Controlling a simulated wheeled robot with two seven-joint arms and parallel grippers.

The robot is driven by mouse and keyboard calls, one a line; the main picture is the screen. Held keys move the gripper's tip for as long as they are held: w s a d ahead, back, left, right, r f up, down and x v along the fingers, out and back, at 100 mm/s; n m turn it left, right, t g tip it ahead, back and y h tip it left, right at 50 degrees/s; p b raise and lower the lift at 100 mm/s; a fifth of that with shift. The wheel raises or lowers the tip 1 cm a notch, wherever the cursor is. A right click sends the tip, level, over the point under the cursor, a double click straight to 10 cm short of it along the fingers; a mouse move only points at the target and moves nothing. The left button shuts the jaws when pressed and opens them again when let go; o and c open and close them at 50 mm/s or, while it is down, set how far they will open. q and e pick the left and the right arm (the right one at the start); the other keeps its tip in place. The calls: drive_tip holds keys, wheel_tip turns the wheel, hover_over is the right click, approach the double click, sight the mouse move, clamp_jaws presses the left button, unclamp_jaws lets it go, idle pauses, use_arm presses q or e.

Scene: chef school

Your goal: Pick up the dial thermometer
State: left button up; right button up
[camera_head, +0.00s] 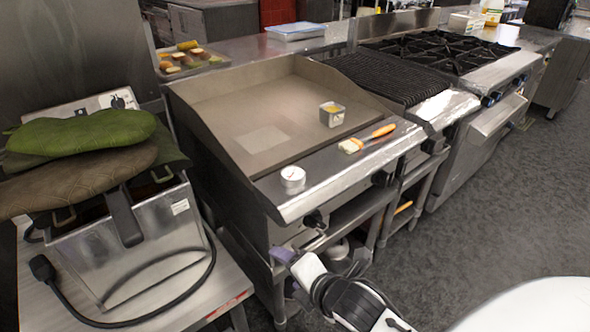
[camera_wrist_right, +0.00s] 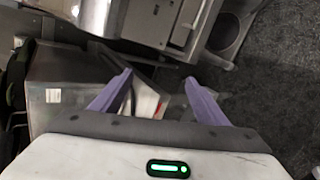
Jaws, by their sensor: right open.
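The dial thermometer (camera_head: 293,178), a small white round item with a pale face, sits on the front steel ledge of the griddle in the head view. My right gripper (camera_head: 318,258) is low in front of the griddle, below and a little right of the thermometer, and apart from it. In the right wrist view its two purple fingers (camera_wrist_right: 160,92) are spread with nothing between them. The thermometer does not show in the wrist view. My left gripper is not in view.
A brush with an orange handle (camera_head: 368,138) and a small metal container (camera_head: 332,114) are on the griddle (camera_head: 225,100). A steel appliance with green mitts (camera_head: 80,135) stands left. A burner range (camera_head: 440,52) is at the back right. Grey floor (camera_head: 500,190) is clear.

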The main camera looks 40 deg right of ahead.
sight(293, 173)
drive_tip(key=w+d+r+n+t+h+p, duration=0.1)
drive_tip(key=w+d+r+n+h, duration=0.2)
drive_tip(key=r+n, duration=0.45)
drive_tip(key=w+d+r+n+t+h+p, duration=0.15)
drive_tip(key=d+r+n, duration=0.25)
drive_tip(key=r, duration=0.6)
drive_tip(key=shift+n+g+y, duration=0.25)
drive_tip(key=shift+g+y, duration=0.2)
drive_tip(key=x, duration=0.5)
drive_tip(key=shift+w+d+r, duration=0.15)
drive_tip(key=shift+d, duration=0.05)
drive_tip(key=x, duration=0.5)
drive_tip(key=shift+w+d+f, duration=0.1)
drive_tip(key=shift+d+f, duration=0.1)
drive_tip(key=shift+f, duration=0.2)
drive_tip(key=shift+r, duration=0.1)
drive_tip(key=c, duration=1.2)
